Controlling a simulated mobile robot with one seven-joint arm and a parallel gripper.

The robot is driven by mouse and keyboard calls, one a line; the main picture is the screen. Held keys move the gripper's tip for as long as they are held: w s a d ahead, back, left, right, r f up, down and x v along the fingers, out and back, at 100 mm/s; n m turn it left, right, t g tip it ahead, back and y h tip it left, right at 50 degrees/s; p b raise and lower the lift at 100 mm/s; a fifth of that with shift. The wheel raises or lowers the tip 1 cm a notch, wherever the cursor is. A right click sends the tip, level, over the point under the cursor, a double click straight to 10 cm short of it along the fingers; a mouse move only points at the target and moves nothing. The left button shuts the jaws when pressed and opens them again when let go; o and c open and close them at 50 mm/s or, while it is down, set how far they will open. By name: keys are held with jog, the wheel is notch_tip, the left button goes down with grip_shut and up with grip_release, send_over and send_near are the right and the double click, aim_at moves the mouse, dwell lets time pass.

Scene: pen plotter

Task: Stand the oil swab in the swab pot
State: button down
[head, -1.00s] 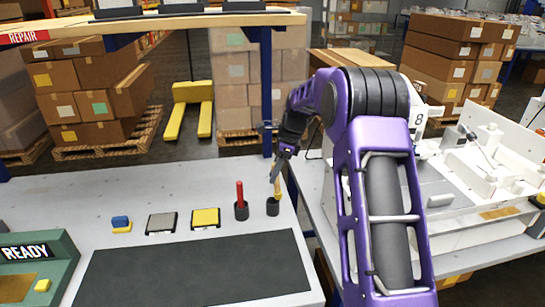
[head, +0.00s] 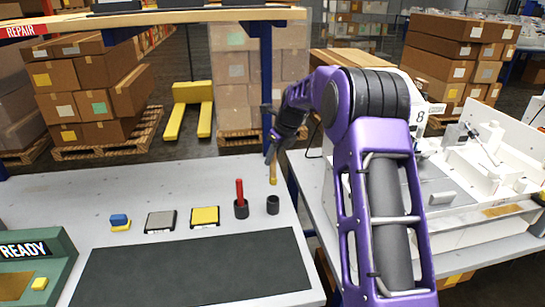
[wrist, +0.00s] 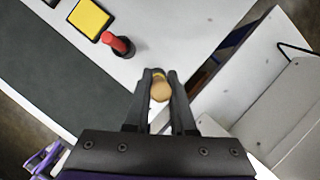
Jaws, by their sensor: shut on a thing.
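My gripper (wrist: 160,78) is shut on a tan stick, which I take for the oil swab (head: 273,173); its rounded end shows between the fingers in the wrist view (wrist: 160,91). The swab hangs roughly upright, its lower end above and apart from the bench. A small dark pot (head: 273,205), seemingly the swab pot, stands just below it in the head view and looks empty. I cannot make out this pot in the wrist view, where the gripper and swab cover that area.
A red-handled tool (head: 239,189) stands in a second dark pot (head: 241,209) just left. A yellow pad (head: 205,216), a grey pad (head: 160,222) and a blue-and-yellow block (head: 120,222) lie further left. A dark mat (head: 195,268) lies in front. White machinery (head: 480,165) stands at right.

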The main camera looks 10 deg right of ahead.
aim_at(275, 176)
jog(key=shift+f+b, duration=2.05)
jog(key=shift+f, duration=0.55)
jog(key=shift+f+b, duration=0.7)
jog(key=shift+f, duration=1.55)
jog(key=c, duration=0.7)
grip_release()
jog(key=shift+r, duration=0.1)
jog(key=p+v, duration=0.2)
jog(key=v, duration=1.5)
jog(key=shift+d+r, duration=0.1)
